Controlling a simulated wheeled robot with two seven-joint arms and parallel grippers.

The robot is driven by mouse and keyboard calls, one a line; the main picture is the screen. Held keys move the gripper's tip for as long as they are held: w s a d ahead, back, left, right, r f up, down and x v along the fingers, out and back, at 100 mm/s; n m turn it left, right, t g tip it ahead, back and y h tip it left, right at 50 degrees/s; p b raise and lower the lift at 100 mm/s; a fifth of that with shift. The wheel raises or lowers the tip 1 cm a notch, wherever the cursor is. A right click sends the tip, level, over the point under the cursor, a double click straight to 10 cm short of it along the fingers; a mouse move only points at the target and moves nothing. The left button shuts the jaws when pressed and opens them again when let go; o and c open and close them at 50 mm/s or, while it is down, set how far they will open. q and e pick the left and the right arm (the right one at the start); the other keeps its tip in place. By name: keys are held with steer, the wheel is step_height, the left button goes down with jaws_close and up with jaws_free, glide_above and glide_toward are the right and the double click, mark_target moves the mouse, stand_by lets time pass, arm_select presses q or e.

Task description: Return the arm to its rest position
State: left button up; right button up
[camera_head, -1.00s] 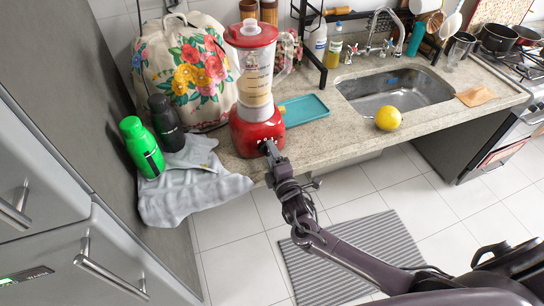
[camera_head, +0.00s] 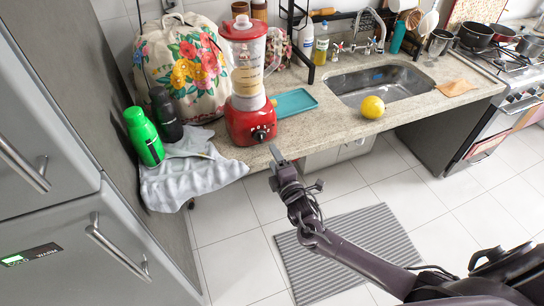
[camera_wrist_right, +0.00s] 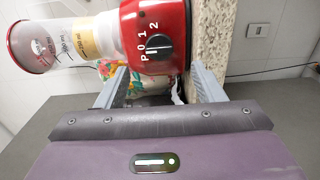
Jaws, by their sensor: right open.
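My right gripper (camera_head: 277,158) is at the counter's front edge, just in front of and to the right of the red blender (camera_head: 248,126). In the right wrist view its two fingers (camera_wrist_right: 158,86) stand apart with nothing held between them. The blender base shows beyond them, with its black dial (camera_wrist_right: 158,48) and the marks P, 0, 1, 2. In the head view the gripper is clear of the dial. My right arm (camera_head: 350,258) reaches in from the lower right over the floor. My left gripper is not in view.
A sink (camera_head: 382,83) is further right. The floor before the counter holds a striped mat (camera_head: 345,250).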

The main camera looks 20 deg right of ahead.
steer(key=s+d+f+m+g+h+b, duration=0.1)
steer(key=s+d+f+m+g, duration=0.15)
steer(key=s+f, duration=0.65)
steer(key=s+d+f+m+g+b, duration=0.1)
steer(key=s+f+m+g, duration=0.25)
steer(key=f, duration=0.95)
steer(key=s+d+f+m+g+h+b, duration=0.1)
steer(key=s+f+m+g, duration=0.2)
steer(key=s+f, duration=0.55)
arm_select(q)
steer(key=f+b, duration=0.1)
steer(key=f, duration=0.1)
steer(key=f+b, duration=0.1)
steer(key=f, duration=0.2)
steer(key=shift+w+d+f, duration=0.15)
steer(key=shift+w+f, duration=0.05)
arm_select(e)
steer(key=s+a+f+m+g, duration=0.1)
steer(key=s+f+m+g, duration=0.1)
steer(key=s+f, duration=0.3)
steer(key=s+f+m+g+y, duration=0.1)
steer(key=s+f, duration=0.5)
steer(key=s, duration=0.8)
steer(key=s+a+f+m+g, duration=0.1)
steer(key=s+f+m+g, duration=0.3)
steer(key=s, duration=0.6)
step_height(320, 180, down, 2)
steer(key=shift+s+a+g, duration=0.25)
steer(key=shift+a+g, duration=0.1)
steer(key=shift+g, duration=0.15)
